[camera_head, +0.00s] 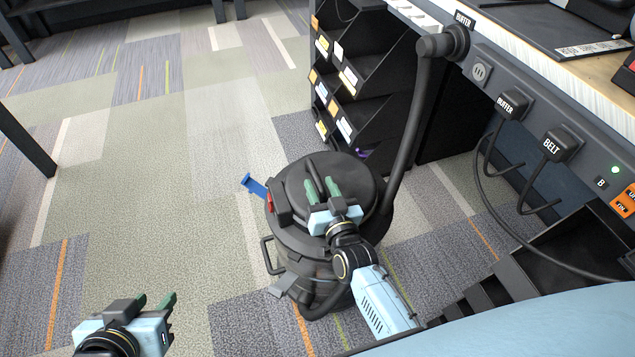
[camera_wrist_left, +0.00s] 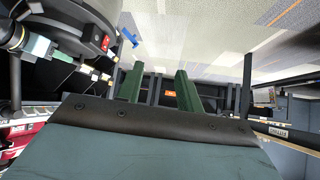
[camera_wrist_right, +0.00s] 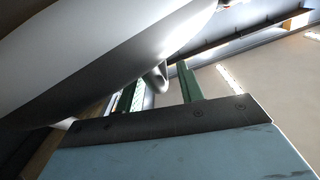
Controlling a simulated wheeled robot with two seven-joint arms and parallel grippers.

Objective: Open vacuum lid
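The dark round vacuum (camera_head: 315,255) stands on the carpet with its lid (camera_head: 350,178) on top, and the lid looks closed. A dark handle bar (camera_head: 317,165) sits on the lid. A blue tab (camera_head: 254,186) sticks out at its left side. My right gripper (camera_head: 322,186) is over the lid near the handle, fingers apart. In the right wrist view a curved handle (camera_wrist_right: 157,78) shows near the fingers; I cannot tell if they touch it. My left gripper (camera_head: 157,300) is open and empty, low at the left, away from the vacuum. The vacuum also shows in the left wrist view (camera_wrist_left: 85,25).
A dark hose (camera_head: 405,140) rises from the vacuum's right side to the bench port. A black shelf rack (camera_head: 375,75) stands behind. Cables hang from plugs (camera_head: 510,104) under the bench at right. The carpet (camera_head: 150,200) left of the vacuum is clear.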

